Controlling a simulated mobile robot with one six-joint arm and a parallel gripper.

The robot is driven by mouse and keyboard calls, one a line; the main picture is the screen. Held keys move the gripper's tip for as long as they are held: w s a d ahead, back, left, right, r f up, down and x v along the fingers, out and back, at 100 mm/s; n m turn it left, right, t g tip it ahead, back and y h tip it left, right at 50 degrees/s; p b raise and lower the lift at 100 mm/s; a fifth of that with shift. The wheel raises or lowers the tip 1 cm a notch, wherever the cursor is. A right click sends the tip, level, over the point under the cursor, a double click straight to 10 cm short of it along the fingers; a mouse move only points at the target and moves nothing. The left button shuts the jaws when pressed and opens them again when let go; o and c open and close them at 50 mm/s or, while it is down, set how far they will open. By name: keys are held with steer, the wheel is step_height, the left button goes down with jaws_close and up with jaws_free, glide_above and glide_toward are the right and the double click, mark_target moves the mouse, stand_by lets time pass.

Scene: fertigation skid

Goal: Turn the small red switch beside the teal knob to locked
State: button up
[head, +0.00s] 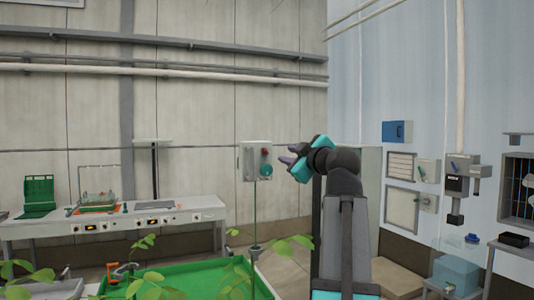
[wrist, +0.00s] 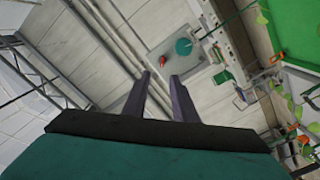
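A pale grey control box (head: 246,162) stands on a thin green post in the middle of the head view. On its face are a small red switch (head: 265,151) and, just below it, a larger round teal knob (head: 266,170). In the wrist view the red switch (wrist: 163,61) lies left of the teal knob (wrist: 184,47), both beyond my fingertips. My gripper (head: 287,155) is right of the box in the head view. In the wrist view its two fingers (wrist: 161,79) are apart with nothing between them. The switch's exact setting is too small to read.
A green tray table (head: 190,280) with leafy plants is below the box. A white workbench (head: 110,226) with equipment stands at the left. Wall boxes, including a blue one (head: 397,131), hang at the right. The air around the control box looks clear.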

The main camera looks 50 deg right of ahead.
steer(key=shift+w+a, duration=0.15)
steer(key=p, duration=0.4)
glide_toward(266, 152)
steer(key=x, duration=0.6)
steer(key=shift+r, duration=0.15)
steer(key=shift+x, duration=0.85)
